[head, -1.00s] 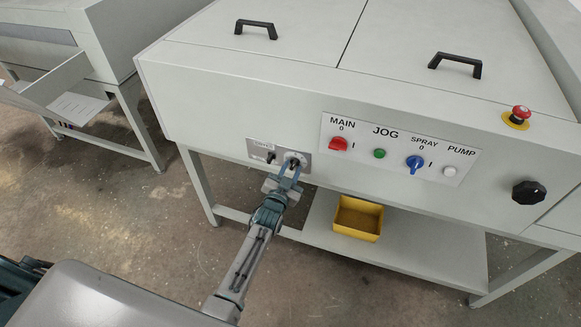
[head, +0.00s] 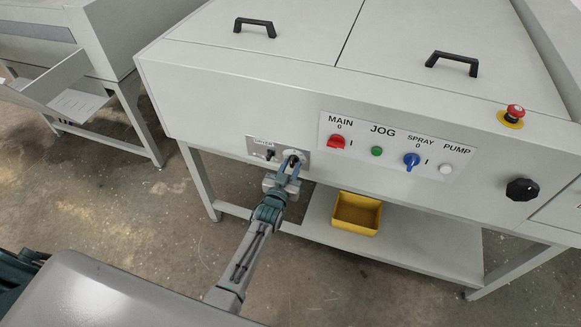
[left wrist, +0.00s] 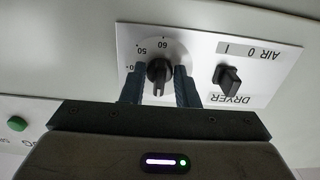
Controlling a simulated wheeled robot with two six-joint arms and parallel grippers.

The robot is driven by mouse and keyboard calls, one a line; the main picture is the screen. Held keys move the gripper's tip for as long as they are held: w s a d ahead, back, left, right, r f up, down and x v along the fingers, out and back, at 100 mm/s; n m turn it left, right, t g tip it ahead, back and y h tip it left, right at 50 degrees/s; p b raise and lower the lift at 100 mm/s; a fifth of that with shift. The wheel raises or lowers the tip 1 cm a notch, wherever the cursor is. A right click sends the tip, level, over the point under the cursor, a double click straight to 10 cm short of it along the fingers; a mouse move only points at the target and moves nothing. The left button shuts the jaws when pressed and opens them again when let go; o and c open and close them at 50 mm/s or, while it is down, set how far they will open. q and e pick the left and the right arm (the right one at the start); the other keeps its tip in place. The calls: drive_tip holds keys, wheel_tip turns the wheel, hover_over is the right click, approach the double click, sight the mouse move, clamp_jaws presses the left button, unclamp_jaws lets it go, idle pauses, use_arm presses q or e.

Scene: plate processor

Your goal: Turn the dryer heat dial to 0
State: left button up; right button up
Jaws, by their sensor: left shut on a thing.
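The dryer heat dial (left wrist: 158,72) is a small black knob on a pale round scale in the left wrist view, where the panel appears upside down. The numbers 50 and 60 show on the scale; the rest is partly hidden by the fingers, and I cannot read the setting. My left gripper (left wrist: 159,88) is shut on the dial, with one blue-grey finger on each side. In the head view my left gripper (head: 289,166) reaches the dryer panel (head: 251,148), largely covering the dial. My right gripper is not in view.
The black dryer air switch (left wrist: 228,78) sits close beside the dial. To the right in the head view are the red main switch (head: 337,142), green jog button (head: 376,151) and blue spray switch (head: 411,160). A yellow bin (head: 356,214) stands on the shelf below.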

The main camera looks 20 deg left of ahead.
use_arm(q)
drive_tip(key=shift+f, duration=0.1)
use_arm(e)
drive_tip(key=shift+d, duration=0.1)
use_arm(q)
drive_tip(key=o, duration=0.6)
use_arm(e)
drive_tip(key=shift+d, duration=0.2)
use_arm(q)
drive_tip(key=shift+s, duration=0.15)
drive_tip(key=s, duration=1)
drive_tip(key=shift+s+a+b, duration=0.15)
drive_tip(key=shift+s+b, duration=0.15)
drive_tip(key=shift+b, duration=0.1)
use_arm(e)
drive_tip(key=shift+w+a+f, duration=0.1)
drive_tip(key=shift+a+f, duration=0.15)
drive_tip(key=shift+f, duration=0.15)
